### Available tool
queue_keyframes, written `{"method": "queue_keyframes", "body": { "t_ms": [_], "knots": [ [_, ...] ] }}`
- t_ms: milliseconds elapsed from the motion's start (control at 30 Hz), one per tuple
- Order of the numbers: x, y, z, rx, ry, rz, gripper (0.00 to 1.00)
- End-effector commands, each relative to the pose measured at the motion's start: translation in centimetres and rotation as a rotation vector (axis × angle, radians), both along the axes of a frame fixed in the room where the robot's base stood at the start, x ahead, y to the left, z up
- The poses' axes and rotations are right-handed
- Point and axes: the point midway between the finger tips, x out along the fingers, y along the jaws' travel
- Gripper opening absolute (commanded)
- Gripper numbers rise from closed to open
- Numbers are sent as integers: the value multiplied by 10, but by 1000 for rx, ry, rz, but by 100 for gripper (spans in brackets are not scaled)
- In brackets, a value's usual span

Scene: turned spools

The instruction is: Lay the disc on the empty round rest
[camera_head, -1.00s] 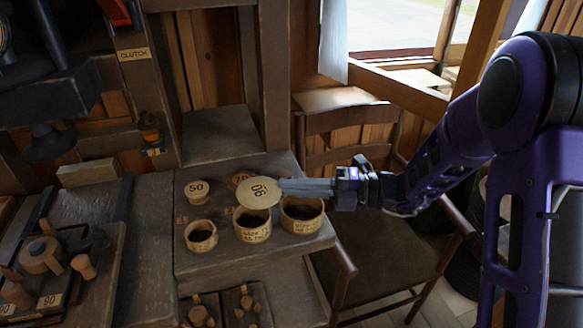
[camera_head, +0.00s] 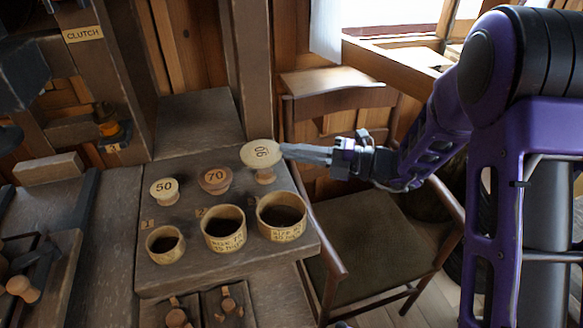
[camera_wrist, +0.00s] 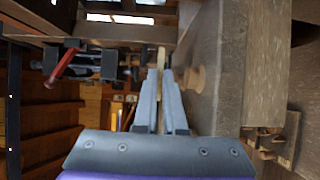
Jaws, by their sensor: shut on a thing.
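The pale round disc (camera_head: 261,152), marked 90 and upside down to my view, is held at its right edge by my gripper (camera_head: 290,152). My gripper comes in from the right, shut on the disc. A short turned wooden rest (camera_head: 265,175) shows directly under the disc. The disc hides its top, so I cannot tell whether they touch. In the wrist view the fingers (camera_wrist: 160,75) close on a thin pale edge, seemingly the disc (camera_wrist: 162,58). A disc marked 50 (camera_head: 164,188) and a browner one marked 70 (camera_head: 215,177) sit on similar supports to the left.
Three round wooden cups, left (camera_head: 165,244), middle (camera_head: 223,228) and right (camera_head: 282,216), stand in front of the discs on the grey bench (camera_head: 180,272). A raised grey block (camera_head: 198,122) lies behind. A chair (camera_head: 375,240) stands to the right.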

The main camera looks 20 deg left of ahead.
Motion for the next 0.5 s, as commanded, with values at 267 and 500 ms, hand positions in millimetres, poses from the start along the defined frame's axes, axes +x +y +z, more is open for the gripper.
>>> {"method": "queue_keyframes", "body": {
  "t_ms": [267,500],
  "knots": [
    [0,0,-35,0,1,1,0],
    [0,0,-37,1,-2,0,0]
  ]
}}
